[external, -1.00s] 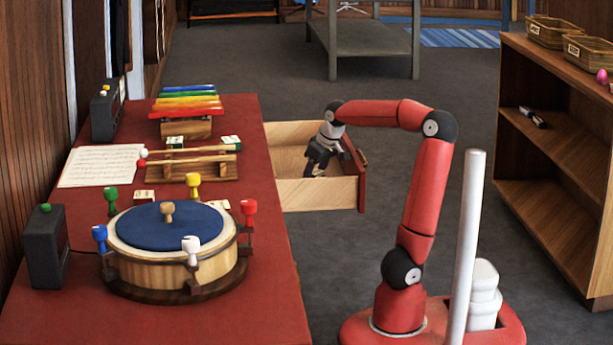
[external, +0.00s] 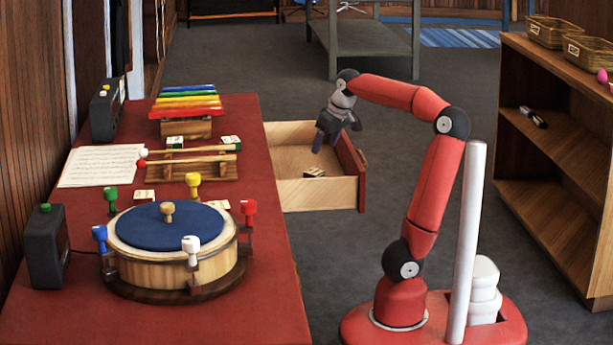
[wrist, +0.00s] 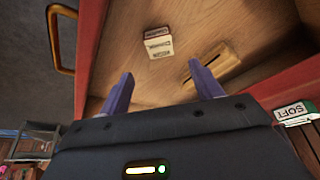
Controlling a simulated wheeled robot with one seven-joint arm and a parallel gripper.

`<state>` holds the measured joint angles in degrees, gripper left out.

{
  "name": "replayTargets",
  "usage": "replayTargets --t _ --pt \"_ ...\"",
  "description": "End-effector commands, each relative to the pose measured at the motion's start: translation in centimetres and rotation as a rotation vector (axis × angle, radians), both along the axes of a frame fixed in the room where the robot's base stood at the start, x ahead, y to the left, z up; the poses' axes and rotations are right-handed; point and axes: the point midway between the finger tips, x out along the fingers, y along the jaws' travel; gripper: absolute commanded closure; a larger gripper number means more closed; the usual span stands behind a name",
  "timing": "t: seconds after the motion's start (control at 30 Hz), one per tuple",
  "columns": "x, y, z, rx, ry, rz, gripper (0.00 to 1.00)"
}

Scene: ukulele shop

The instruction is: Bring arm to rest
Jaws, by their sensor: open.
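My gripper (external: 323,143) hangs over the open drawer (external: 351,190), tilted down, with its fingers spread and nothing between them. In the wrist view my gripper (wrist: 163,86) shows two dark purple fingers well apart above the drawer floor (wrist: 115,40). A small pale block with printed labels (wrist: 158,43) lies in the drawer, apart from the fingers. A slotted wooden piece (wrist: 222,62) lies beside it, partly behind the right finger. In the external view a small wooden item (external: 314,173) shows on the drawer floor.
The red table (external: 265,270) left of the arm holds a drum (external: 170,270), a xylophone (external: 187,103), mallets on a rack (external: 190,158) and dark boxes. A wooden shelf (external: 550,205) stands at the right.

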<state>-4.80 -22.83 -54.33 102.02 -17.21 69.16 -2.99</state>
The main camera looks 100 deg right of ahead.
Motion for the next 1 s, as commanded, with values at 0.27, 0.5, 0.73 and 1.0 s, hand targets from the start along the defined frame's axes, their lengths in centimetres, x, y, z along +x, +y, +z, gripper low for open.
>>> replayTargets --t 0.27,0.5,0.73,1.0 --pt "-0.5 0.5 1.7 0.000 0.000 0.001 0.35" --pt "-0.5 0.5 1.6 0.000 0.000 0.001 0.35" --pt "-0.5 0.5 1.6 0.000 0.000 0.001 0.35" --pt "2.7 4.6 1.9 0.014 -0.036 0.118 0.35"
